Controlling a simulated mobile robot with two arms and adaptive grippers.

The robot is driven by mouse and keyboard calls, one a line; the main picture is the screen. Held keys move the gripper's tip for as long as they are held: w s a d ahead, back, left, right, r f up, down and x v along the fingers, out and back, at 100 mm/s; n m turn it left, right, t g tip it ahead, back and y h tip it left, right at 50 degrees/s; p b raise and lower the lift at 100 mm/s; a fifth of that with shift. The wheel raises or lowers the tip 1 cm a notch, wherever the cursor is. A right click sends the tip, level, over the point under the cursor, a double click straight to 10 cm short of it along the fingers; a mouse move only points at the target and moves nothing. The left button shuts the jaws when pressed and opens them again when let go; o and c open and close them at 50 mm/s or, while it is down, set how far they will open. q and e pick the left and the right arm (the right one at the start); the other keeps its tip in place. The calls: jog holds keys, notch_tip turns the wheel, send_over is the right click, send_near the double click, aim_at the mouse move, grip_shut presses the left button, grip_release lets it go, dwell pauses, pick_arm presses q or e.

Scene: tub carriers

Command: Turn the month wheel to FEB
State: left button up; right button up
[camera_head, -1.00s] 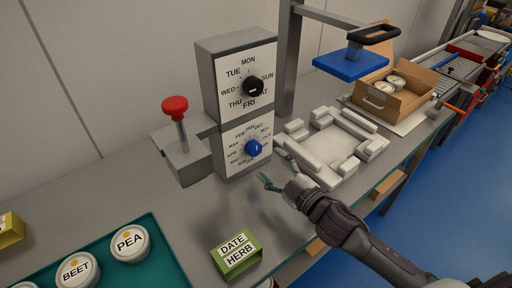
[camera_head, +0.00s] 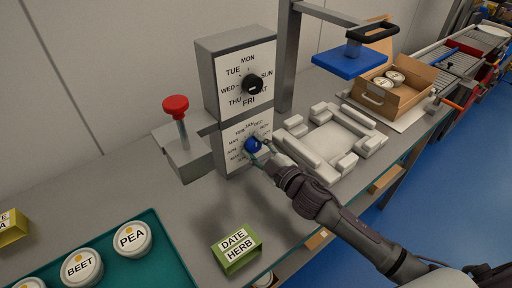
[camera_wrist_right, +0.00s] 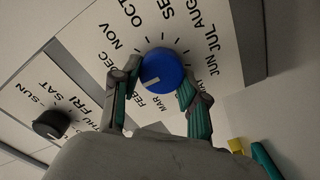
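The month wheel has a blue knob (camera_head: 252,146) on a white month dial (camera_head: 235,160), on the lower grey box. My right gripper (camera_head: 259,150) is at the knob. In the right wrist view the blue knob (camera_wrist_right: 165,68) sits between the fingers of the right gripper (camera_wrist_right: 160,76), which bend in against its two sides. The knob's white line points down-left, about toward FEB and JAN; the exact month is hard to tell. A finger covers JAN and others hide part of the lower months. My left gripper is not in view.
A black weekday knob (camera_head: 253,85) sits just above. A red-topped lever (camera_head: 175,106) stands left of the dial. A pale fixture (camera_head: 335,140) lies to the right, beneath a blue press plate (camera_head: 350,64). A green DATE HERB block (camera_head: 237,250) and a teal tray (camera_head: 150,268) are in front.

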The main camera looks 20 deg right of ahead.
jog(key=c, duration=0.4)
jog(key=shift+n, duration=0.3)
jog(key=shift+a+f+n+p, duration=0.15)
jog(key=shift+n+p, duration=0.2)
jog(key=shift+n, duration=2.25)
jog(key=o, duration=1.2)
jog(key=shift+c, duration=0.2)
jog(key=shift+s, duration=0.15)
